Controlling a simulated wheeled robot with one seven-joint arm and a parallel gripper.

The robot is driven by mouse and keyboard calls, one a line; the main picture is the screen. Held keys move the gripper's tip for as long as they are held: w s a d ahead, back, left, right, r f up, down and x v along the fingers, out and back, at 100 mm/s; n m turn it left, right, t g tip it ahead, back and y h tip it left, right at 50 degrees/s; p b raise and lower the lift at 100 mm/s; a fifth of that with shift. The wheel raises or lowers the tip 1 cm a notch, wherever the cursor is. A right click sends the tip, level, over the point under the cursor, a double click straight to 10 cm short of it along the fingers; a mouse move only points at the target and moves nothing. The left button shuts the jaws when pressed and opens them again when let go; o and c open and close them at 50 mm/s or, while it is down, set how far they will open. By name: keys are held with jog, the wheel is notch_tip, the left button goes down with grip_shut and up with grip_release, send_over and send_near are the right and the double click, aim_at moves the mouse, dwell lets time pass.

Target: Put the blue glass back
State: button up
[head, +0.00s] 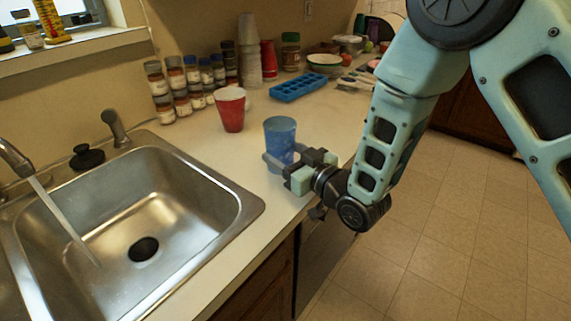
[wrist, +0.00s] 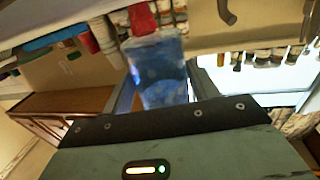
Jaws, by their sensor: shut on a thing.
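The blue glass (head: 280,136) is upright at the front edge of the counter, right of the sink. My gripper (head: 280,163) is shut on its lower part, with a finger on either side. In the wrist view the blue glass (wrist: 160,70) stands between my two fingers (wrist: 160,88). Its base is partly hidden by my gripper in the head view, so I cannot tell whether it touches the counter.
A red cup (head: 231,110) stands behind and left of the glass. A blue ice tray (head: 298,87), stacked cups (head: 249,55) and several spice jars (head: 177,82) are farther back. The steel sink (head: 150,205) is at left. Some counter (head: 185,135) is bare.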

jog(key=shift+f, duration=1.5)
jog(key=shift+f, duration=0.15)
jog(key=o, duration=1.1)
